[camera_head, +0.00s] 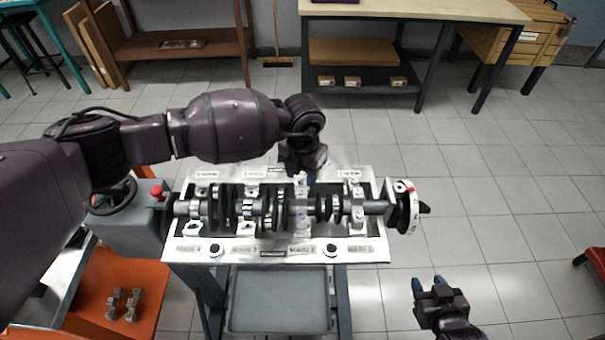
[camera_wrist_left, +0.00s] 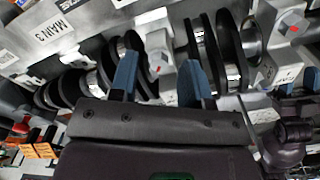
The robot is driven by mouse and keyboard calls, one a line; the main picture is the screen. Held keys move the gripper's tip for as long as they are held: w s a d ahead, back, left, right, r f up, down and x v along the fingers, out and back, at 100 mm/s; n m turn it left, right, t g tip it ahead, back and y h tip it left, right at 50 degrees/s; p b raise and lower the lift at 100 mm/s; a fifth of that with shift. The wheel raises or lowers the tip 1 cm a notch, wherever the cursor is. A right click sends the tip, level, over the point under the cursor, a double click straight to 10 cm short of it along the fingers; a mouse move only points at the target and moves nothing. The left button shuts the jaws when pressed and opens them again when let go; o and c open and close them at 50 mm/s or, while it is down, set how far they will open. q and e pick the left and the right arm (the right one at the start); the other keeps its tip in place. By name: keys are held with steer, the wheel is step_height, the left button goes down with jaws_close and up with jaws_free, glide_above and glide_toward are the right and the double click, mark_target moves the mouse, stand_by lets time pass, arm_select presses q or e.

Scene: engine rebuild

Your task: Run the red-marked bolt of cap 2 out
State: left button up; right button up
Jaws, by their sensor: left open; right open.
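The crankshaft (camera_head: 265,208) lies in the white-topped engine block (camera_head: 375,248), with printed MAIN labels along its edges. Cap 2 (camera_head: 302,214) is the pale piece across the shaft above the MAIN 2 label. My left gripper (camera_head: 311,177) is over the far end of cap 2, mostly hidden by its wrist. In the left wrist view its two blue fingers (camera_wrist_left: 158,80) are apart, with a red-marked silver part (camera_wrist_left: 155,68) between and beyond them. My right gripper (camera_head: 428,283) is open and empty, right of the stand.
A marked wheel (camera_head: 403,207) sticks out at the shaft's right end. A grey unit with a red button (camera_head: 156,190) adjoins the block's left side. An orange surface (camera_head: 90,285) holds loose metal parts (camera_head: 125,304). A grey tray (camera_head: 280,300) sits below the block.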

arm_select(q)
steer(key=shift+f, duration=0.6)
jaws_close()
steer(key=shift+r+n, duration=0.1)
steer(key=shift+n, duration=0.4)
